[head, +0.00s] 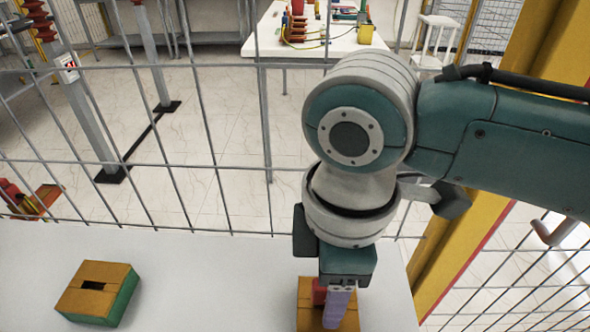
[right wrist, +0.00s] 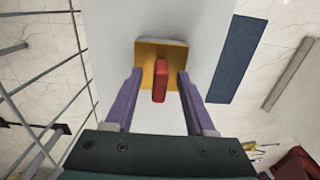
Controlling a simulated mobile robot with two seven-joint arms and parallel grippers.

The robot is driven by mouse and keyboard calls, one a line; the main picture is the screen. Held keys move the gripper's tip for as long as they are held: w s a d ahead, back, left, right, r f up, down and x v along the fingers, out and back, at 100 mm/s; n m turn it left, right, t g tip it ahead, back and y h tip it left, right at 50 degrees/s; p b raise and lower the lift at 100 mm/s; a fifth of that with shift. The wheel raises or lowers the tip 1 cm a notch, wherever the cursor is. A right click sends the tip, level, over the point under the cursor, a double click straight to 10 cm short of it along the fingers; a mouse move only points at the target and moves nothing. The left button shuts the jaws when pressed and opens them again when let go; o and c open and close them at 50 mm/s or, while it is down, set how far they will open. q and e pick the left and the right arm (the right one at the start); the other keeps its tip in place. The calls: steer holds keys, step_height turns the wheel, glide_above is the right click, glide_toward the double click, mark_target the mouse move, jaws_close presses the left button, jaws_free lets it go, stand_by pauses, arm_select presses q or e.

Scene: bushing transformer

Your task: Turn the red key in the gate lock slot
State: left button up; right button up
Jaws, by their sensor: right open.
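The red key (right wrist: 160,84) stands up from a yellow-orange block (right wrist: 146,52) in the right wrist view. In the head view the key (head: 319,291) and its block (head: 306,318) are partly hidden by my right gripper. My right gripper (head: 338,310) points down over the block. Its purple fingers (right wrist: 160,74) are open, one on each side of the key, with gaps between. A second block (head: 97,291) with an orange-brown top, green side and dark slot lies at the left of the white table. My left gripper is not in view.
The white table top (head: 215,285) is bare between the two blocks. A grey wire fence (head: 215,150) runs behind the table. A yellow post (head: 500,160) stands at the right behind my right arm. A far white table (head: 330,42) holds several items.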

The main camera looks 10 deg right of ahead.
jaws_close()
stand_by(0.5)
